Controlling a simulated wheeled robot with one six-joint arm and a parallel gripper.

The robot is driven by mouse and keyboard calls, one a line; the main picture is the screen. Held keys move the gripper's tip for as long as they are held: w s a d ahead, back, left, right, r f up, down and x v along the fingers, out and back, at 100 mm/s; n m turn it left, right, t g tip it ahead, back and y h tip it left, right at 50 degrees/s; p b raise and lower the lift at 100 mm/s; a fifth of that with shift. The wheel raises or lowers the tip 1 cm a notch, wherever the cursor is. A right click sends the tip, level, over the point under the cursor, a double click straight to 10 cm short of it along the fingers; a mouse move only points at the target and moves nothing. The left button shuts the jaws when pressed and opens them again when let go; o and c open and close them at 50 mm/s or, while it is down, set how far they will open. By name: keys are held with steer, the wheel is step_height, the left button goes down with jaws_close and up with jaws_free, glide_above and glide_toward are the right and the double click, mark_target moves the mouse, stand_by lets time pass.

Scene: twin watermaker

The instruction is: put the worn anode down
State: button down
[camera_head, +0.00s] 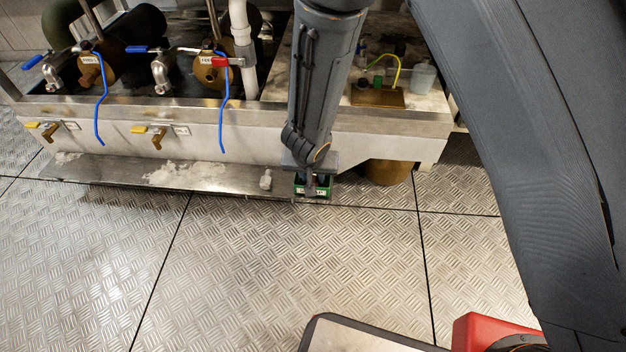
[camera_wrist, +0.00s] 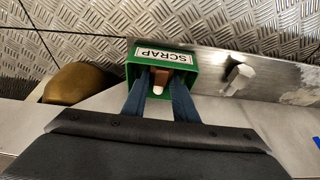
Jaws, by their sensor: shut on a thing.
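My gripper (camera_wrist: 161,88) points down into a small green box labelled SCRAP (camera_wrist: 135,75) in the wrist view. Its two dark fingers are shut on the worn anode (camera_wrist: 160,77), a short brown piece with a pale end, held within the box's opening. The fingers partly hide it. I cannot tell whether it touches the box floor. In the head view the green box (camera_head: 314,193) shows at the right end of the low metal ledge, just below my gripper (camera_head: 315,184). The anode cannot be made out there.
A pale grey stub-shaped piece (camera_wrist: 237,77) stands on the metal ledge (camera_wrist: 285,80) beside the box; it also shows in the head view (camera_head: 266,180). A brass-coloured rounded vessel (camera_head: 389,172) sits to the right under the bench. The tread-plate floor (camera_head: 290,265) in front is clear.

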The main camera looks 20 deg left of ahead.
steer(key=shift+f, duration=0.4)
steer(key=shift+f+b, duration=0.2)
steer(key=shift+b, duration=0.2)
steer(key=c, duration=1.4)
jaws_free()
steer(key=shift+r, duration=0.1)
